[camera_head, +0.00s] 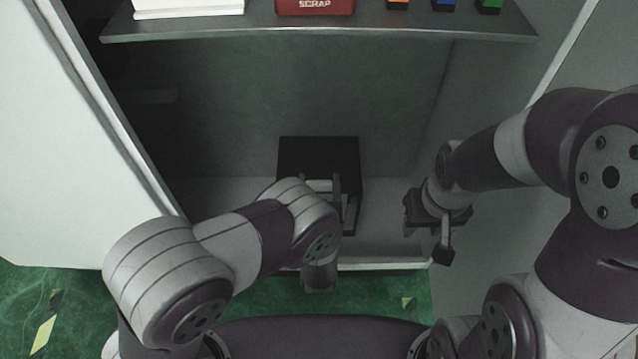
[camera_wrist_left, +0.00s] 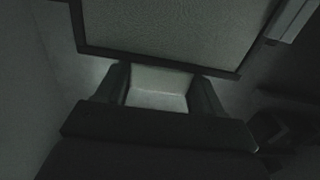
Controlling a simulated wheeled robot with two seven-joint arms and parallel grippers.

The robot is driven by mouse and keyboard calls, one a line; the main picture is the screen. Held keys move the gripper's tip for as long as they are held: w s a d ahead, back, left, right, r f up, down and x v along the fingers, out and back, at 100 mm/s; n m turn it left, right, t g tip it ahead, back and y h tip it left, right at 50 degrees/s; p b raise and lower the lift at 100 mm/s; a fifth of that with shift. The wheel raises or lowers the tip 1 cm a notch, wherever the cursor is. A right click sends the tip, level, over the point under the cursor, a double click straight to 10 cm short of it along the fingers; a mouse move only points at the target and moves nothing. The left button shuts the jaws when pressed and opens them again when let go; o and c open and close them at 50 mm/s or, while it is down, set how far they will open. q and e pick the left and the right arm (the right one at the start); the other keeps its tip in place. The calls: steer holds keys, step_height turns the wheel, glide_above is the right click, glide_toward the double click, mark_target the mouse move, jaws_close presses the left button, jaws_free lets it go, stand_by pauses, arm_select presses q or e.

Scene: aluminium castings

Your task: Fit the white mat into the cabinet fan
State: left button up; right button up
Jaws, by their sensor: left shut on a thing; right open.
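The cabinet fan is a black box-shaped housing (camera_head: 318,153) low at the back of the cabinet. My left gripper (camera_head: 320,188) is in front of it, shut on the white mat (camera_head: 318,186). In the left wrist view a pale part of the mat (camera_wrist_left: 158,88) spans the two dark fingers. Beyond it, a pale textured panel (camera_wrist_left: 165,38) shows inside a dark frame; I cannot tell whether it belongs to the mat or the fan. My wrist hides part of the fan's front. My right gripper (camera_head: 428,234) is open and empty, right of the fan.
A grey shelf (camera_head: 320,28) spans the cabinet above the fan. It carries a white item (camera_head: 188,8), a red scrap bin (camera_head: 315,6) and small orange, blue and green blocks. Cabinet walls stand close on both sides, and a pale front sill (camera_head: 385,264) runs along the bottom.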

arm_select(q)
steer(key=shift+f+b, duration=0.6)
steer(key=shift+f, duration=0.15)
arm_select(e)
steer(key=shift+f, duration=0.65)
arm_select(q)
steer(key=o, duration=1.5)
